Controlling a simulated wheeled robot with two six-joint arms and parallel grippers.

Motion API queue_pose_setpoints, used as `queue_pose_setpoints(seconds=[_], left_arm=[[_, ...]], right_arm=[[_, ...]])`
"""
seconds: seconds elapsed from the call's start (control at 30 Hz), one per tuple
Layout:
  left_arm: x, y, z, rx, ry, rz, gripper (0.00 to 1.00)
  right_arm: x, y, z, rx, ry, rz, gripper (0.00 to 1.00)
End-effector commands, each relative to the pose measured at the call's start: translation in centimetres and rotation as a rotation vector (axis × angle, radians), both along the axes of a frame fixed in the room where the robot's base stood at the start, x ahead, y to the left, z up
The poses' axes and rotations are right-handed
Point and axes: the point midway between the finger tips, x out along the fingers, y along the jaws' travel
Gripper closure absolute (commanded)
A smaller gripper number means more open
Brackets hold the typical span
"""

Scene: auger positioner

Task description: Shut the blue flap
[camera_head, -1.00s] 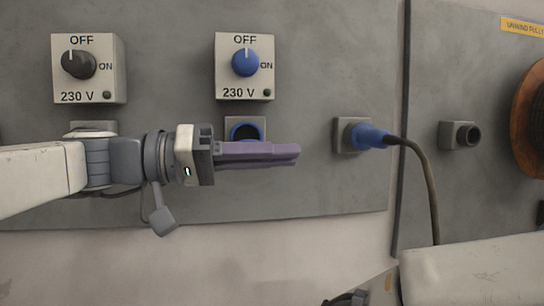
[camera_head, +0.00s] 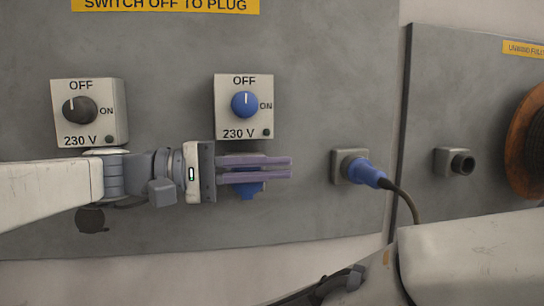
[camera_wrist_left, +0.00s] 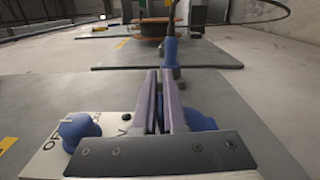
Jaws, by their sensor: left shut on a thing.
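My left gripper (camera_head: 290,168) comes in from the left across the socket under the blue-knob switch. Its two purple fingers lie level, nearly together, with a narrow gap, and are shut on the blue flap (camera_head: 248,190). Part of the flap shows below the fingers in the head view. In the left wrist view blue (camera_wrist_left: 200,120) shows just beside the right finger of the left gripper (camera_wrist_left: 162,75). The fingers hide most of the socket, so how far the flap stands open cannot be told.
The switch box with the blue knob (camera_head: 245,105) is just above my fingers, its mark at OFF. A black-knob switch (camera_head: 80,110) is at left. A blue plug (camera_head: 362,171) with cable sits in a socket at right. A grey connector (camera_head: 460,163) and an orange reel (camera_head: 528,130) lie farther right.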

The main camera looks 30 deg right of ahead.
Motion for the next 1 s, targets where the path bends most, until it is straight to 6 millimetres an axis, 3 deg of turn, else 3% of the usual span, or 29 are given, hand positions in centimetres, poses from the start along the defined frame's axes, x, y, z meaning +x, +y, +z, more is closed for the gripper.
queue_pose_setpoints(seconds=[0.27, 0.83, 0.93, 1.0], left_arm=[[0.7, -0.1, 0.4, 0.031, 0.108, 0.002, 1.0], [0.9, -0.2, 0.3, 0.038, 0.138, 0.003, 1.0], [0.9, -0.2, 0.3, 0.039, 0.138, 0.003, 0.61], [0.9, -0.2, 0.4, 0.039, 0.138, 0.002, 0.61]], right_arm=[[0.0, 0.0, 1.6, 0.0, 0.0, 0.0, 0.61], [0.0, 0.0, 1.8, 0.0, 0.0, 0.0, 0.61], [0.0, 0.0, 1.8, 0.0, 0.0, 0.0, 0.61], [0.0, 0.0, 1.8, 0.0, 0.0, 0.0, 0.61]])
